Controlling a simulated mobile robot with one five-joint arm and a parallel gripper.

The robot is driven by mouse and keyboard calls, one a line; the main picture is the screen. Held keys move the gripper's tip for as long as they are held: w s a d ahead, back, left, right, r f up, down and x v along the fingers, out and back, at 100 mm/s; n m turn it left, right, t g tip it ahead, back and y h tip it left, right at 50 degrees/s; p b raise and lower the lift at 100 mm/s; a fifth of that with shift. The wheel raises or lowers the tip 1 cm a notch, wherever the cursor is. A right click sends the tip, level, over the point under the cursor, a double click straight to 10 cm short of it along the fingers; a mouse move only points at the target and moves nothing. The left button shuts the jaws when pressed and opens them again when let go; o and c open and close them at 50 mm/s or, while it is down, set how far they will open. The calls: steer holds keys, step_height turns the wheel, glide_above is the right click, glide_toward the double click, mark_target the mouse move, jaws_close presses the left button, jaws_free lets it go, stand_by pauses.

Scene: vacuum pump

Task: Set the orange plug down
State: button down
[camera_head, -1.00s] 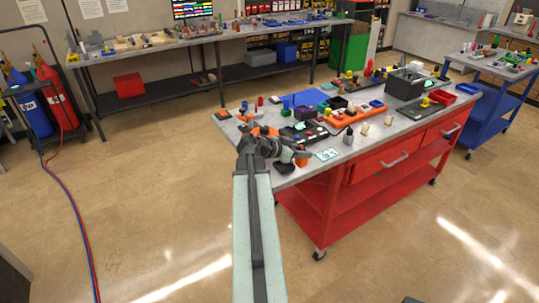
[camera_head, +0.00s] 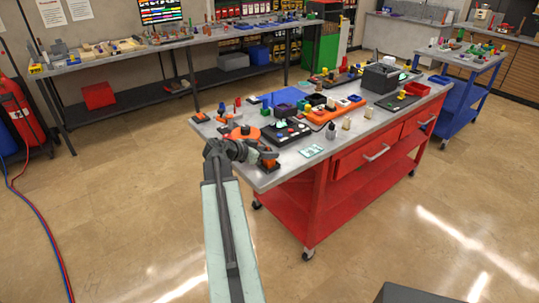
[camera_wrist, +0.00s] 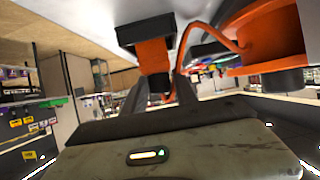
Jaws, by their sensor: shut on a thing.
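The orange plug (camera_wrist: 154,62) is between the fingers of my gripper (camera_wrist: 172,88) in the wrist view. A dark square block (camera_wrist: 147,29) is at its upper end in that picture, against the grey tabletop; I cannot tell whether the two are joined. In the head view my gripper (camera_head: 265,154) is at the near left corner of the red workbench, directly over a small dark and orange block (camera_head: 268,166). An orange cable (camera_wrist: 210,34) shows beside the plug. A round orange part with a dark base (camera_head: 245,133) stands behind my gripper, and shows at right in the wrist view (camera_wrist: 266,38).
The workbench's grey top (camera_head: 290,162) holds a black panel with buttons (camera_head: 287,131), a pale card (camera_head: 311,150) and an orange tray (camera_head: 335,110). A small grey bottle (camera_head: 331,131) stands near the front edge. The floor in front is clear.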

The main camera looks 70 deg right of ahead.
steer(key=shift+f, duration=0.25)
steer(key=c, duration=1)
jaws_free()
steer(key=shift+r, duration=0.1)
steer(key=shift+o, duration=0.2)
steer(key=shift+w+a+r+p, duration=0.2)
steer(key=shift+a+r+p, duration=0.05)
steer(key=shift+r+p, duration=0.2)
steer(key=p+v, duration=0.4)
steer(key=v, duration=0.7)
steer(key=shift+a, duration=0.15)
steer(key=shift+w+f, duration=0.1)
steer(key=shift+f, duration=0.05)
